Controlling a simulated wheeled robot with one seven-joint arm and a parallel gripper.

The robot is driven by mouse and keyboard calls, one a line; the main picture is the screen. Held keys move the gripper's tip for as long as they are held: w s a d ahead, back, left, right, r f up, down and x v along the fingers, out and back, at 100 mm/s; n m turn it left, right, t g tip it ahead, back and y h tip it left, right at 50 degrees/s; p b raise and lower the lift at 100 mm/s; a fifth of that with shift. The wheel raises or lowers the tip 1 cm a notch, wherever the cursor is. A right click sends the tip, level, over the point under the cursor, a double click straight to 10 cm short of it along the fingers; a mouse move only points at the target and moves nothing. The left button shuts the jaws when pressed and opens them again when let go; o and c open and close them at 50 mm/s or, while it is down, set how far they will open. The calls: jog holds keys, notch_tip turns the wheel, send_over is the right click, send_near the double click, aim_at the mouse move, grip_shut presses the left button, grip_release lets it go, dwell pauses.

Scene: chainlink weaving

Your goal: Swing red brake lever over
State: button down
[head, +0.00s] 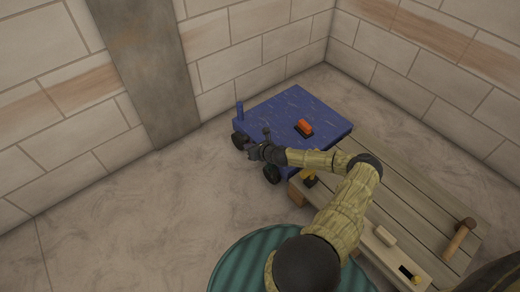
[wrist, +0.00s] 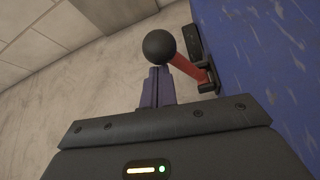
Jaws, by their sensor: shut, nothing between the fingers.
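The red brake lever (wrist: 187,70) shows in the wrist view, with a black ball knob (wrist: 158,46) at its free end. It is hinged in a dark bracket (wrist: 208,82) on the side of the blue cart (wrist: 245,65) and slants up and left from it. My gripper (wrist: 159,70) is shut and empty, its fingertips just below the knob; I cannot tell whether they touch it. In the head view my gripper (head: 256,151) is at the near left side of the blue cart (head: 280,108), and the lever cannot be made out clearly there.
An orange-red and black object (head: 304,128) sits on the cart. A wooden bench (head: 415,195) stands to the right, bearing a mallet (head: 459,238) and small items. A round green ribbed surface (head: 240,262) is in front. The floor (head: 130,220) at left is clear; walls stand behind.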

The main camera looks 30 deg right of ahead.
jog(key=p+v, duration=0.7)
jog(key=v, duration=1)
jog(key=shift+a, duration=0.15)
jog(key=s+a+r+n+g+y+p, duration=0.1)
jog(key=s+a+r+n+g, duration=0.25)
jog(key=a+n, duration=0.35)
jog(key=s+a+r+n+g+y+p, duration=0.15)
jog(key=a+r+n+g, duration=0.3)
jog(key=n, duration=0.55)
jog(key=s+a+r+n+h+p, duration=0.1)
jog(key=s+a+r+n+h, duration=0.15)
jog(key=r+n, duration=0.55)
jog(key=s+a+r+n+h+p, duration=0.1)
jog(key=s+a+r+n+h, duration=0.2)
jog(key=r, duration=0.9)
jog(key=s+a+r+n+h+p, duration=0.1)
jog(key=s+a+r+n, duration=0.25)
jog(key=r+n, duration=0.55)
notch_tip(320, 180, up, 39)
jog(key=m+p, duration=0.2)
jog(key=p, duration=3.5)
jog(key=shift+s+r+g+p, duration=0.2)
jog(key=shift+s+g+p, duration=0.1)
jog(key=shift+g+p, duration=0.1)
